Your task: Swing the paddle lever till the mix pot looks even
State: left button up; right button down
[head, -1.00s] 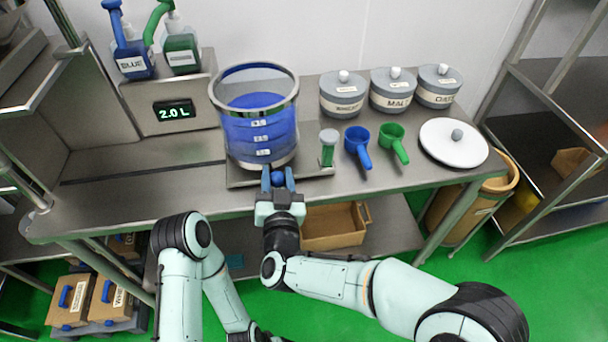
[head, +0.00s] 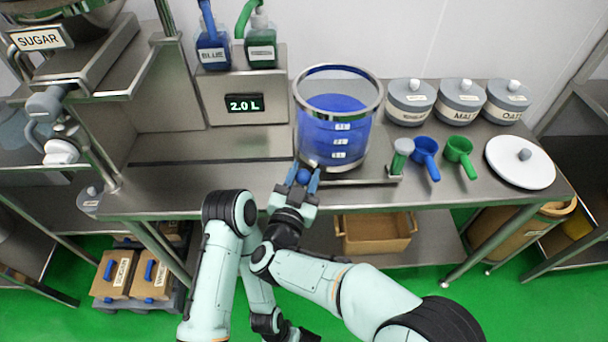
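Lidded jars (head: 411,103) and a white lid (head: 520,162) lie beyond. A display (head: 244,104) reads 2.0 L. The counter left of the pot is clear.

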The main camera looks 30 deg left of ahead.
jog(key=shift+a+r, duration=0.5)
jog(key=shift+a, duration=0.1)
jog(key=c, duration=0.7)
grip_release()
jog(key=shift+s+d+f, duration=0.1)
jog(key=shift+f, duration=0.05)
jog(key=shift+f, duration=0.15)
